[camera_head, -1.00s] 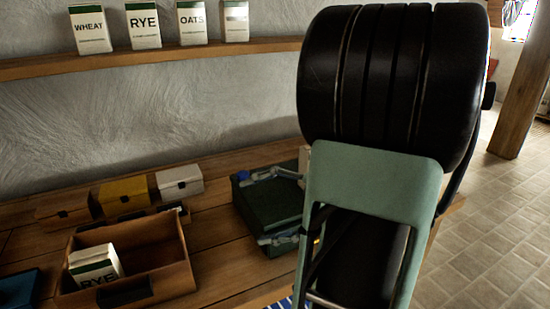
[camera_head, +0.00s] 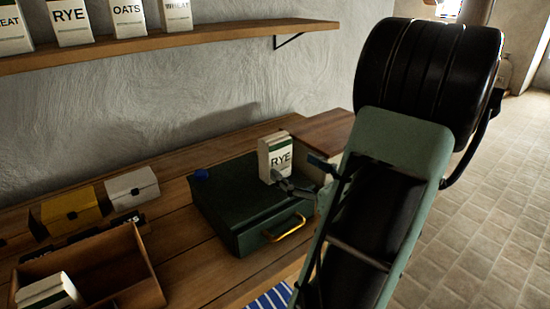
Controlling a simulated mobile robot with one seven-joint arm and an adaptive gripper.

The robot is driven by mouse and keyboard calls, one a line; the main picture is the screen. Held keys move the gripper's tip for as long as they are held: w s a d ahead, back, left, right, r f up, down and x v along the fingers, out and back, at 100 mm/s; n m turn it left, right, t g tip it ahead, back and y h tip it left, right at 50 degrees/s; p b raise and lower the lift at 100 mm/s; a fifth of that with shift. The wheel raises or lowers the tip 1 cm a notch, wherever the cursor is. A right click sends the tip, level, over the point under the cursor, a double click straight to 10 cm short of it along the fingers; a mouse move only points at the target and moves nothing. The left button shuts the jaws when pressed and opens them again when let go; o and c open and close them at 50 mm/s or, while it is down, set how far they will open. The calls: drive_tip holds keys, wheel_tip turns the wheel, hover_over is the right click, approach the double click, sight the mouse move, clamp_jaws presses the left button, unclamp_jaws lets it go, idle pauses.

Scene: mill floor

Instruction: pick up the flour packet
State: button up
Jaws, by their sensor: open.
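A white and green flour packet marked RYE (camera_head: 276,155) stands upright at the back right of the top of a dark green case (camera_head: 235,212). My gripper (camera_head: 297,172) is open, its dark fingers just right of and in front of the packet. I cannot tell whether a finger touches it. The lower right of the packet is partly hidden by a finger. Another white and green packet (camera_head: 48,290) lies tilted in an open wooden box (camera_head: 145,270) at the lower left, its label out of sight.
A shelf (camera_head: 200,38) above holds several packets, marked RYE, OATS and WHEAT among them. A yellow box (camera_head: 70,210) and a white box (camera_head: 131,188) stand behind the wooden box. The case has a yellow handle (camera_head: 284,229). A blue striped cloth (camera_head: 272,297) lies in front.

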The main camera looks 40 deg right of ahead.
sight(282, 158)
drive_tip(key=w, duration=0.7)
drive_tip(key=shift+w+d+r, duration=0.2)
drive_tip(key=shift+w+r, duration=0.05)
drive_tip(key=shift+w, duration=0.15)
drive_tip(key=shift+c, duration=0.2)
drive_tip(key=c, duration=1.5)
drive_tip(key=shift+c, duration=0.3)
drive_tip(key=shift+r, duration=0.15)
